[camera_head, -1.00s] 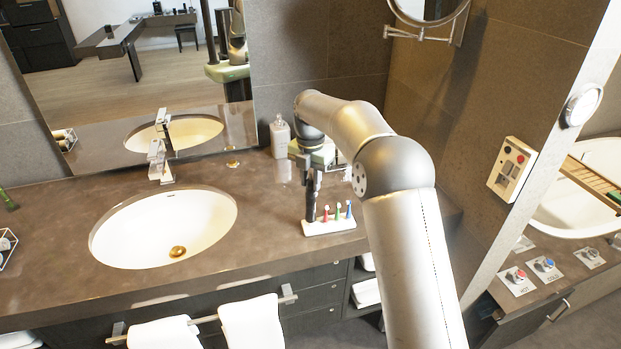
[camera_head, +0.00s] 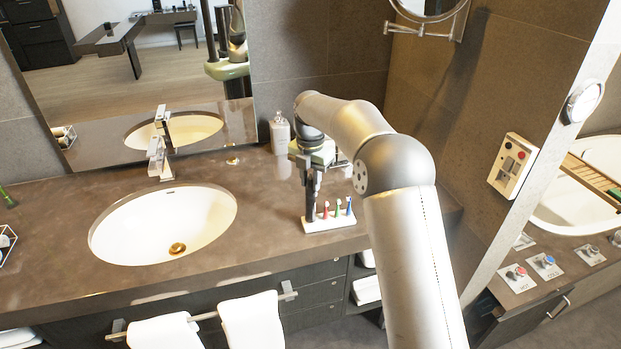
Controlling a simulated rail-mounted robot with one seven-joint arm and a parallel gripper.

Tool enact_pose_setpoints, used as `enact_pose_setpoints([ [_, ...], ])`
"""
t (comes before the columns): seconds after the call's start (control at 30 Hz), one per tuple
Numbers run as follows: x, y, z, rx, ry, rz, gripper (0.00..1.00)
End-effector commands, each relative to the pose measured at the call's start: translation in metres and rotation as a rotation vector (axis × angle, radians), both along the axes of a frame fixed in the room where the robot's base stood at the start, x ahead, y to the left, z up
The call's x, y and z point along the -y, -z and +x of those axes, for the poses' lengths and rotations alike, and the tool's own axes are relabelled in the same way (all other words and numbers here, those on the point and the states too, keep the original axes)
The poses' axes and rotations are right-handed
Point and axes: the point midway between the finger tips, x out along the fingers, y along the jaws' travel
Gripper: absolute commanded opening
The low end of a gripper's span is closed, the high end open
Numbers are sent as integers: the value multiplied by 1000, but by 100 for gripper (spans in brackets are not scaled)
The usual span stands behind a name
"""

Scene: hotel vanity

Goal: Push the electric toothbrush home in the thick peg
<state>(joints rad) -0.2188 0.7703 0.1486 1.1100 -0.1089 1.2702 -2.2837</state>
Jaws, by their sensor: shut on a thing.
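A white toothbrush holder (camera_head: 330,224) stands on the brown counter, right of the sink. Small brush heads in red (camera_head: 325,211), green (camera_head: 338,208) and blue (camera_head: 349,206) stand along it. A dark upright electric toothbrush (camera_head: 311,205) is at the holder's left end, below my gripper (camera_head: 313,176). My gripper points down and is shut on the toothbrush. The toothbrush's lower end meets the holder's left end; I cannot tell how deep it sits in a peg. The pegs are too small to make out.
An oval white sink (camera_head: 125,225) with a chrome faucet (camera_head: 158,155) lies to the left. A soap bottle (camera_head: 280,134) stands behind my gripper near the mirror. White towels (camera_head: 251,322) hang at the counter front. The counter between sink and holder is clear.

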Motion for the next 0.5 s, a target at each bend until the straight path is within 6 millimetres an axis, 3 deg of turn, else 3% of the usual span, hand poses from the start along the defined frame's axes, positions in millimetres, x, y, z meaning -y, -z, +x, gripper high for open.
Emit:
enact_pose_setpoints([
  [0.5,0,11,0,1,0,0,0],
])
